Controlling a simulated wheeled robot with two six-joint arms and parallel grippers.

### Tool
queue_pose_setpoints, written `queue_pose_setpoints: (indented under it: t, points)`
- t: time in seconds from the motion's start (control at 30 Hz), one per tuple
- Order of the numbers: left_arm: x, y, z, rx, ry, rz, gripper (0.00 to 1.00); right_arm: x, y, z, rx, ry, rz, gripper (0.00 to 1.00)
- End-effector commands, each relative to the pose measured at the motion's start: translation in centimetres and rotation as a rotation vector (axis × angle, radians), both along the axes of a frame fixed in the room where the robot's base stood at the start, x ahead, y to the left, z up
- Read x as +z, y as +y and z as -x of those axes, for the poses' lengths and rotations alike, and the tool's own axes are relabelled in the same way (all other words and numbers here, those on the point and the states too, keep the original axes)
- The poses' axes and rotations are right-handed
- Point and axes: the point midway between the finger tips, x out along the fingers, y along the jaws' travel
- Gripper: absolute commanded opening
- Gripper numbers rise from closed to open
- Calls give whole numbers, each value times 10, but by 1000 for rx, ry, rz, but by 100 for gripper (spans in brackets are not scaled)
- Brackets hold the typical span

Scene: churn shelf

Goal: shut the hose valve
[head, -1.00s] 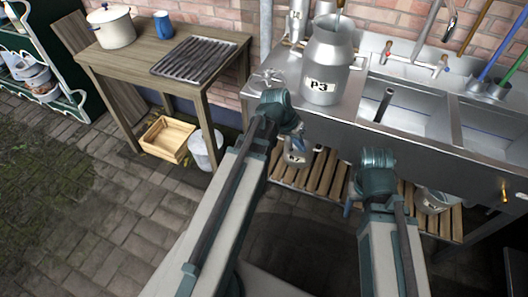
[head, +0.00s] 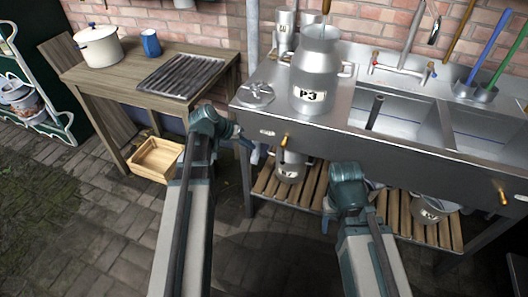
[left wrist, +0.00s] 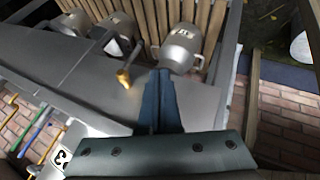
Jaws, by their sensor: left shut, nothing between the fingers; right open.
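A small brass valve (head: 284,142) sits on the front panel of the steel sink unit, its handle roughly upright in the head view. The same valve shows in the left wrist view (left wrist: 124,77), beside my finger tips and apart from them. A second brass valve (head: 503,195) is on the panel's right end. No hose is clearly visible on either. My left gripper (head: 250,143) is shut and empty, just left of the first valve; its shut fingers also show in the left wrist view (left wrist: 160,80). My right gripper (head: 328,216) is open, low before the sink, mostly hidden by its wrist.
A churn marked P3 (head: 315,72) stands on the sink top (head: 262,117). Other churns (head: 290,165) stand on the slatted shelf (head: 304,187) underneath. A wooden table (head: 110,75) with a pot and a rack is at left, a crate (head: 157,159) below it. The paved floor is clear.

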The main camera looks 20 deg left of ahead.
Motion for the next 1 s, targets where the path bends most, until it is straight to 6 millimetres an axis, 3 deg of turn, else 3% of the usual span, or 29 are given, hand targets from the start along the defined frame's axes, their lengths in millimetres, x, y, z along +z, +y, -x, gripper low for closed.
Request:
queue_pose_setpoints:
  t: [0.6, 0.8, 1.0]
  points:
    - [-84, -40, -45, -2, 0, 0, 0, -84, 0, 0, 0, 0, 0, 59]
    - [-75, -68, -47, -4, 0, -1, 0, -74, 0, 0, 0, 0, 0, 59]
    - [-74, -78, -49, 0, 0, 0, 0, -74, 0, 0, 0, 0, 0, 59]
